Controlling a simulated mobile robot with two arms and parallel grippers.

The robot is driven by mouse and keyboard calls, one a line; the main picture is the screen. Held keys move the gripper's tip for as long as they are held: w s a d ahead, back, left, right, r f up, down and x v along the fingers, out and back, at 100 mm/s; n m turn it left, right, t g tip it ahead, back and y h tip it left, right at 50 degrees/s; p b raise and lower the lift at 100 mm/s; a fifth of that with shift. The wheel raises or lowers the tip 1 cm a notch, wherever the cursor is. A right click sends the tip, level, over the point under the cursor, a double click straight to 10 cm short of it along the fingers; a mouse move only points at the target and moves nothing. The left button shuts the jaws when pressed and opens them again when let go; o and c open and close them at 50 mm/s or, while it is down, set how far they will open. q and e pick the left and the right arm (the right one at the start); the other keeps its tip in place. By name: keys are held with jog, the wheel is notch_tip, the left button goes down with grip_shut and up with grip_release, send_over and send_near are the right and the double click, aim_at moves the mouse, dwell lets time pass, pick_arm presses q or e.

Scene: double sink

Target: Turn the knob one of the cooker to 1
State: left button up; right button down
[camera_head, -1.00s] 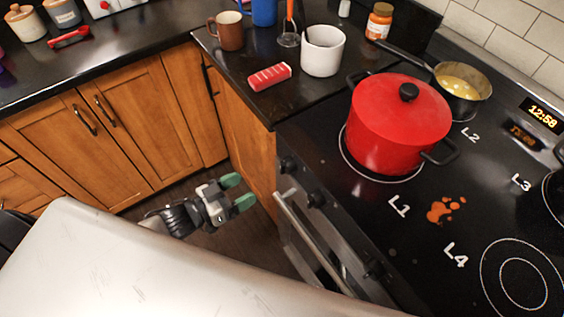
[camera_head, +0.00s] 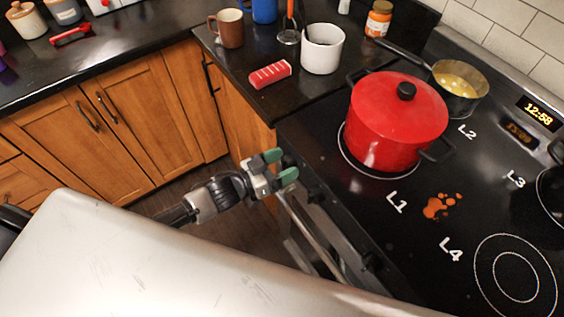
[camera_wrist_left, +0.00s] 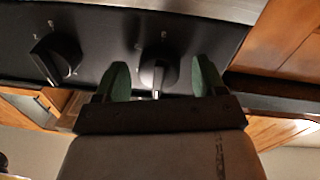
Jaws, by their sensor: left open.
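The cooker's front panel (camera_wrist_left: 100,30) fills the upper part of the left wrist view. It carries a black knob (camera_wrist_left: 158,72) with a pale pointer line, seen between my fingers, and another black knob (camera_wrist_left: 57,60) to the left. My left gripper (camera_head: 281,166) is open at the cooker's front left corner. In the left wrist view its green fingertips (camera_wrist_left: 160,78) stand on either side of the first knob, with gaps showing. I cannot tell whether the fingers reach around it. The gripper hides that knob in the head view. My right gripper is not in view.
A red pot (camera_head: 395,125) sits on the L1 burner, and a small pan (camera_head: 458,88) stands behind it. An oven handle (camera_head: 312,232) runs below the knobs. Wooden cabinets (camera_head: 130,120) border the floor space on the left.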

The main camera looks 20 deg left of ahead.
pick_arm(q)
jog(key=c, duration=0.9)
jog(key=m, duration=0.5)
jog(key=shift+m+p, duration=0.3)
jog(key=shift+p, duration=0.1)
jog(key=m, duration=0.5)
jog(key=shift+s+d+m+y, duration=0.1)
jog(key=shift+m+y, duration=0.2)
jog(key=shift+y, duration=0.1)
jog(key=o, duration=0.9)
